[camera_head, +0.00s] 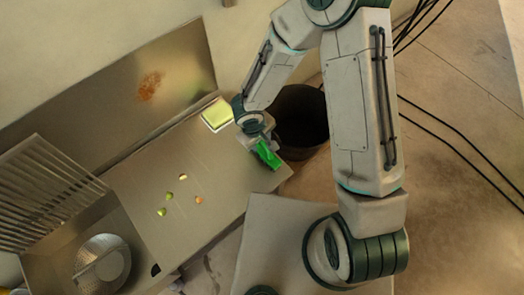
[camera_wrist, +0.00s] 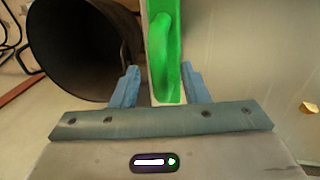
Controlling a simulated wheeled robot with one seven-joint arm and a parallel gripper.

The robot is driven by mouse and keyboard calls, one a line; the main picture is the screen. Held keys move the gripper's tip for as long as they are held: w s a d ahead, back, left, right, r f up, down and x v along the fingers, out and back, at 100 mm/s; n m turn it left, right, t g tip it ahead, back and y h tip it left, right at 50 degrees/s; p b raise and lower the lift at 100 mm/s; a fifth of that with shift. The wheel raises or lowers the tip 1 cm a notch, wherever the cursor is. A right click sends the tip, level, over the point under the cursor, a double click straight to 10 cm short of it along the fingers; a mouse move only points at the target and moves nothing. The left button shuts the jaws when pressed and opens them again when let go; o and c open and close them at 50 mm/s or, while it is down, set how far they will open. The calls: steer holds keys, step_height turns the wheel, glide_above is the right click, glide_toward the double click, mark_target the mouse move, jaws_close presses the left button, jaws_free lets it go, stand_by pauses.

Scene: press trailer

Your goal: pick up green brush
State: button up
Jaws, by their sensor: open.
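The green brush (camera_head: 268,154) lies near the right end of the metal counter in the head view, right at my gripper (camera_head: 258,144). In the wrist view the brush (camera_wrist: 163,50) is bright green with a pale strip along its left side. It runs lengthwise away from me. My gripper (camera_wrist: 161,86) is open, with one blue-grey fingertip on each side of the brush's near end. A narrow gap shows at each side. I cannot tell how deep the fingers reach around it.
A dark round bin (camera_head: 300,116) stands beyond the counter's end and shows at left in the wrist view (camera_wrist: 85,45). A yellow-green sponge-like block (camera_head: 217,114) lies behind. Small food bits (camera_head: 168,196) lie on the counter (camera_head: 215,200). A sink with a strainer (camera_head: 102,262) is at left.

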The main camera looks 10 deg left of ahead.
mark_target(261, 148)
steer(key=shift+w+d+f, duration=0.1)
steer(key=shift+f, duration=0.5)
steer(key=shift+w+d+f, duration=0.1)
steer(key=shift+f, duration=0.45)
jaws_close()
steer(key=shift+r, duration=0.1)
